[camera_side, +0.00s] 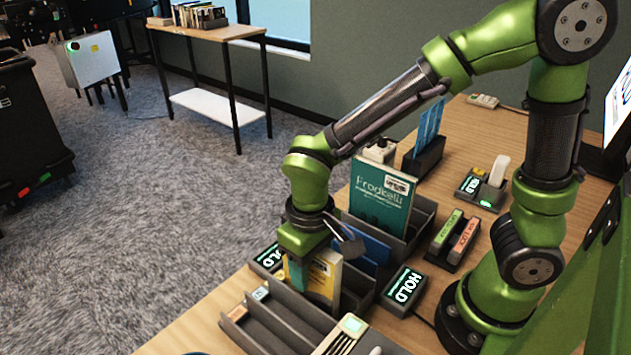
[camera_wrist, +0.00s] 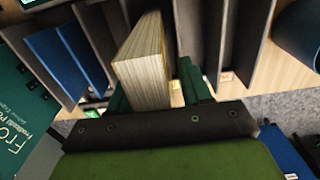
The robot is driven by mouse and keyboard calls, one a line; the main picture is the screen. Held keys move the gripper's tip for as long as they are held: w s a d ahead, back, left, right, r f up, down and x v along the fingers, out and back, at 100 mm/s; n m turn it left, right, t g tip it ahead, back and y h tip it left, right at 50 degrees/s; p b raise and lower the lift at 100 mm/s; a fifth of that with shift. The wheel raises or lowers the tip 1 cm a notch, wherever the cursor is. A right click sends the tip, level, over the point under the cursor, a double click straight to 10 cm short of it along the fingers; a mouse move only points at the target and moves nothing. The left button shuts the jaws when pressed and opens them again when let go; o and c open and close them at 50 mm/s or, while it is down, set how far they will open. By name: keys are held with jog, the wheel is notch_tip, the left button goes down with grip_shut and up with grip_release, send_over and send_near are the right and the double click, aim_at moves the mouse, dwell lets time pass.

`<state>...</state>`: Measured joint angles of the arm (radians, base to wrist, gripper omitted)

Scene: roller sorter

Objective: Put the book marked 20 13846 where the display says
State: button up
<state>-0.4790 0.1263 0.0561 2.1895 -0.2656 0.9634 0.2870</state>
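A yellow book with pale pages (camera_side: 318,277) stands at the near end of the dark slotted rack (camera_side: 358,297). My gripper (camera_side: 305,262) is down at this book; in the wrist view its page block (camera_wrist: 145,75) lies between my two green fingers (camera_wrist: 155,92). I cannot tell whether the fingers press on it. A teal book titled Frodkelli (camera_side: 381,196), with a white label, and a blue book (camera_side: 370,252) stand farther along the rack. The number 20 13846 is not legible on any book. Small displays (camera_side: 404,286) beside the rack read HOLD.
A lower divided tray (camera_side: 262,327) with labelled slots is at the front. A holder with green and red labelled blocks (camera_side: 454,238) is right of the rack. A dark holder with a blue item (camera_side: 424,158) stands behind. A monitor (camera_side: 617,105) is at the right edge.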

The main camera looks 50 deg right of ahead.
jog(key=shift+o, duration=0.6)
notch_tip(320, 180, up, 17)
dwell(0.3)
jog(key=s+d+f+m+t+y, duration=0.1)
jog(key=d+m+t, duration=0.1)
jog(key=d, duration=0.4)
jog(key=s+d+f+m+t+y, duration=0.1)
jog(key=s+d+m+t, duration=0.1)
jog(key=d+t, duration=0.3)
jog(key=shift+s+d+f, duration=0.2)
jog(key=shift+d+f, duration=0.05)
jog(key=shift+d, duration=0.6)
